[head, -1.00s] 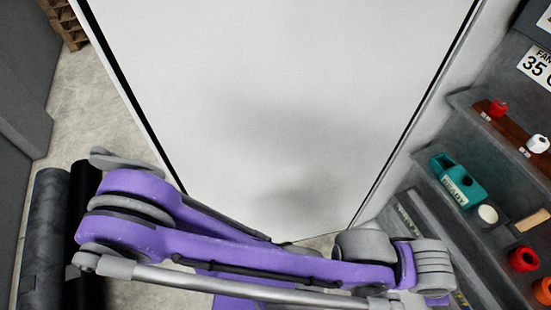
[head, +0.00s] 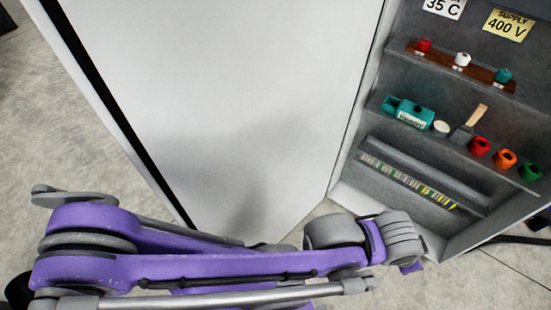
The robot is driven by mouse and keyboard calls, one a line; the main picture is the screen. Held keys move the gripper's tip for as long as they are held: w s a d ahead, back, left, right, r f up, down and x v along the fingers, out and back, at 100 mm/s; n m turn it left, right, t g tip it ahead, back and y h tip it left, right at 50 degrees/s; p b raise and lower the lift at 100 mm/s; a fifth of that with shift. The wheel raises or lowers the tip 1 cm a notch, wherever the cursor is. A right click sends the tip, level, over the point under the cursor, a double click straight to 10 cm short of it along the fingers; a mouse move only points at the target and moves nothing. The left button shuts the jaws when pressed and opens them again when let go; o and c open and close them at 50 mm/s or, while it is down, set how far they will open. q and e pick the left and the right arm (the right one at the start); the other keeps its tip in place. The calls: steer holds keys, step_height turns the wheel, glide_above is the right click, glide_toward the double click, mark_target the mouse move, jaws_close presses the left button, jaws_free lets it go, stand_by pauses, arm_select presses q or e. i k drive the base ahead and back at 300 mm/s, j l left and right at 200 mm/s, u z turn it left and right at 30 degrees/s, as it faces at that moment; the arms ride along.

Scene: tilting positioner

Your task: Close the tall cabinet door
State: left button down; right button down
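The tall cabinet door (head: 225,95) is a large white panel, standing open and filling the left and middle of the head view. Its hinge side meets the cabinet (head: 345,165) on the right, whose shelved inside is exposed. My purple and grey arm crosses the bottom of the view in front of the door's lower part, reaching from the left toward the cabinet opening. I cannot tell whether it touches the door. No gripper fingers can be made out on it. My other gripper is out of the picture.
Cabinet shelves hold red, white and teal knobs on a brown strip (head: 460,66), a teal tool (head: 408,113), a brush (head: 468,122), and red, orange and green rings (head: 504,158). A terminal strip (head: 408,180) sits below.

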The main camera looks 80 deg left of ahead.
mark_target(236, 115)
steer(key=k+z, duration=0.4)
steer(key=k+l+z, duration=0.1)
steer(key=k+z, duration=0.3)
steer(key=k, duration=0.15)
steer(key=k+z, duration=0.3)
steer(key=k, duration=0.15)
steer(key=k+z, duration=0.25)
steer(key=k, duration=0.2)
steer(key=k+u, duration=0.15)
steer(key=k, duration=0.3)
steer(key=k+j+u, duration=0.15)
steer(key=k, duration=0.3)
steer(key=u, duration=1.5)
steer(key=i+j+u, duration=0.1)
steer(key=j+u, duration=0.2)
steer(key=j, duration=0.15)
